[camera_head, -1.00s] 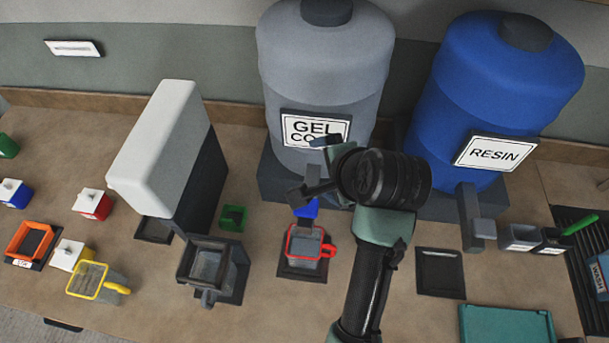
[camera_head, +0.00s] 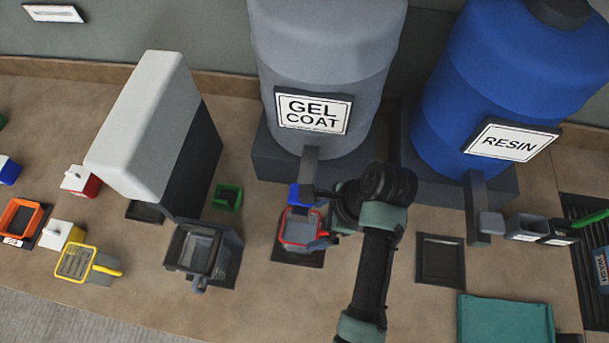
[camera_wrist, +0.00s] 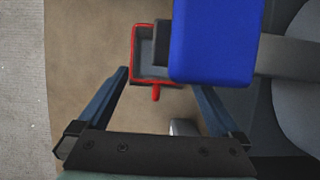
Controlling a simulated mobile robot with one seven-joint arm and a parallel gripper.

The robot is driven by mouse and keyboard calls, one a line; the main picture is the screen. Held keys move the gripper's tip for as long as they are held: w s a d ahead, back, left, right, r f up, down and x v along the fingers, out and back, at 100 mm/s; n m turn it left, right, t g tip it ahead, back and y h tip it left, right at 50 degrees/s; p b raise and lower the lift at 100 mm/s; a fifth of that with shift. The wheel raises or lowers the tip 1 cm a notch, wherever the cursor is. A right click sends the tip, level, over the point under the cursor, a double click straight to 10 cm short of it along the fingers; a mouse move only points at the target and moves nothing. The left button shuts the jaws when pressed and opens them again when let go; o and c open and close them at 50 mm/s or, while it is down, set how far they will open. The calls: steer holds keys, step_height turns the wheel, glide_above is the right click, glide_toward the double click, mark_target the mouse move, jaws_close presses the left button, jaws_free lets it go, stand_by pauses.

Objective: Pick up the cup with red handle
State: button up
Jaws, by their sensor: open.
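The cup with the red handle (camera_head: 301,229) is a grey cup with a red rim, standing on a dark square pad (camera_head: 283,255) under the gel coat drum's blue tap (camera_head: 297,195). In the wrist view the red-rimmed cup (camera_wrist: 143,52) lies ahead of my gripper (camera_wrist: 160,85), its red handle pointing back between the two fingers. The blue tap (camera_wrist: 212,40) covers the cup's right part there. My gripper (camera_head: 322,220) is open and close to the cup's handle side. In the head view the gripper partly hides the handle. I see no grip on the cup.
The grey gel coat drum (camera_head: 322,60) stands behind the cup, with the blue resin drum (camera_head: 490,90) to its right. A grey cup (camera_head: 195,250) and a yellow-rimmed cup (camera_head: 75,262) stand to the left. An empty dark pad (camera_head: 440,260) lies to the right.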

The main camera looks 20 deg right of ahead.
steer(key=shift+p+x, duration=0.6)
steer(key=shift+x, duration=2.05)
steer(key=shift+s+a, duration=0.1)
steer(key=shift+a, duration=0.05)
steer(key=c, duration=1.4)
steer(key=shift+r, duration=0.1)
